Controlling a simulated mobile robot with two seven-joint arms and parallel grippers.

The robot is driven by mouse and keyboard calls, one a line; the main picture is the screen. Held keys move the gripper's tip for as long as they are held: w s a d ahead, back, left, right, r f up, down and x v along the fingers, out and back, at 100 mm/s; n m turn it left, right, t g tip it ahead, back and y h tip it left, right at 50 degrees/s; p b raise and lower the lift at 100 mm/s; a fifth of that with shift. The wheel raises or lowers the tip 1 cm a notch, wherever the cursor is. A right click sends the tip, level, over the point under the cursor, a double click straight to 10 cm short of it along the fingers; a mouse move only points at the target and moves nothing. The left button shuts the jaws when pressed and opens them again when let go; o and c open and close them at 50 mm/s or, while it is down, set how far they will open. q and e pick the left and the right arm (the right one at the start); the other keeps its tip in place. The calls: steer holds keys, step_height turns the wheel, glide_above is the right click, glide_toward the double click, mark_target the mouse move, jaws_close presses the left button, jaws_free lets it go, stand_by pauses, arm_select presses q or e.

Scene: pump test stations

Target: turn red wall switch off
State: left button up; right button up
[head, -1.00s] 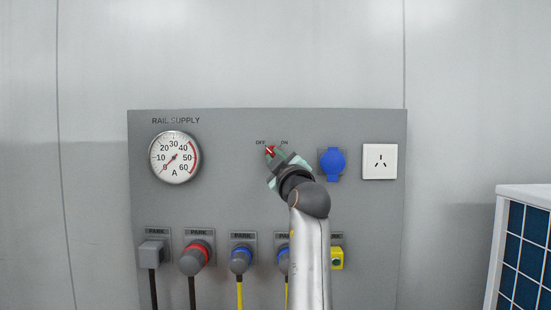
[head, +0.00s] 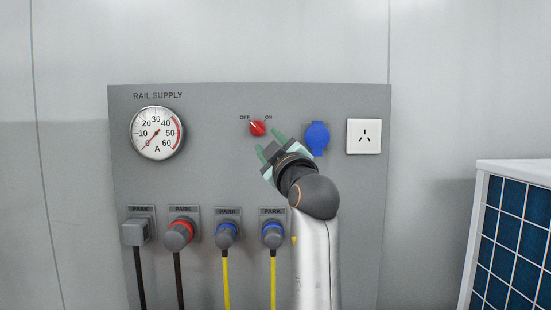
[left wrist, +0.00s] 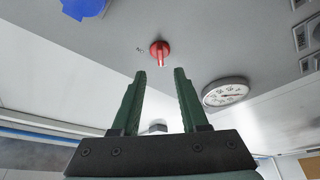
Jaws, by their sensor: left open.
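The red wall switch (head: 257,128) is a round knob on the grey panel, between the OFF and ON labels. Its pale pointer line appears tilted up-left, toward OFF. My left gripper (head: 269,143) is open and empty, just below and right of the switch, with its green fingers apart from it. In the left wrist view, the red switch (left wrist: 160,49) shows beyond and between the two open fingertips (left wrist: 160,72), and nothing is between the fingers. My right gripper is not in view.
The grey panel (head: 210,180) carries a round gauge (head: 157,133), a blue covered socket (head: 317,137) and a white socket (head: 364,136). Several parked plugs with hanging cables line its lower part. A solar-panel-like unit (head: 520,230) stands at the right.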

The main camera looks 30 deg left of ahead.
arm_select(q)
steer(key=shift+b+v, duration=0.35)
steer(key=shift+v, duration=1.9)
